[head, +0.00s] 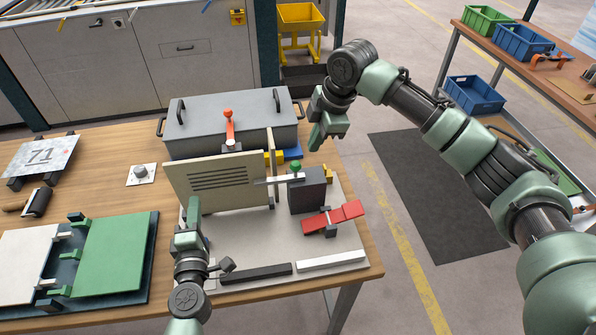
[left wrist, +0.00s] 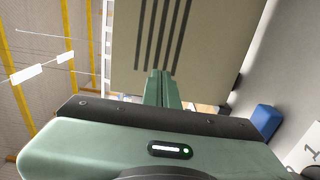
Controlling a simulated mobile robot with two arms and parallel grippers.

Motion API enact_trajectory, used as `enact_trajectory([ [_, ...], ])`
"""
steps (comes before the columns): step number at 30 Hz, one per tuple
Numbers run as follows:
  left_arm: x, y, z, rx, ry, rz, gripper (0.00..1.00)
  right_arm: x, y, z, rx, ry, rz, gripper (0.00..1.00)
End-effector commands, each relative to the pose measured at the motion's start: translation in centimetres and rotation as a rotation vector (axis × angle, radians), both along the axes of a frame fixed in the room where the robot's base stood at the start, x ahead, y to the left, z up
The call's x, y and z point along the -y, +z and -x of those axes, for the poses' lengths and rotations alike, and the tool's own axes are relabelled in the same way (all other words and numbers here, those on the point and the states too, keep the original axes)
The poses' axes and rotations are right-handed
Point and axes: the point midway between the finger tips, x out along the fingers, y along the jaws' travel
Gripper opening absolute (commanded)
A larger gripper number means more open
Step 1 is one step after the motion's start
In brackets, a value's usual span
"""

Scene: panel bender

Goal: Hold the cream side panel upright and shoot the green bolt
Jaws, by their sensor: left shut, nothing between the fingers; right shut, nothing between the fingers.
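The cream side panel (head: 225,183), with dark slots, stands about upright on the grey fixture plate (head: 335,250). Its slotted face also fills the top of the left wrist view (left wrist: 205,40). My left gripper (head: 193,203) is shut and empty in front of the panel's lower left; its fingertips (left wrist: 162,74) point at the face, and I cannot tell if they touch. The green bolt knob (head: 295,166) sits on top of a dark block at the panel's right. A pale bar reaches from there to the panel's right edge. My right gripper (head: 319,143) is shut and empty, above and right of the knob.
A grey lidded box (head: 236,122) and an orange-knobbed lever (head: 229,125) stand behind the panel. A green plate fixture (head: 113,256) is at the left.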

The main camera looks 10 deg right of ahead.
Motion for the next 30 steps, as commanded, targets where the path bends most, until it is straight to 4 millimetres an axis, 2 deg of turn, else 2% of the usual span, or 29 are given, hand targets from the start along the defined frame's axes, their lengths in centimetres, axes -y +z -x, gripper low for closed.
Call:
enact_trajectory([
  [18,0.0,0.0,3.7,0.0,0.0,-0.001,0.0,0.0,0.0,0.0,0.0,0.0,0.0,0.0],
  [30,0.0,0.0,4.0,0.0,0.0,-0.001,0.0,0.0,0.0,0.0,0.0,0.0,0.0,0.0],
])
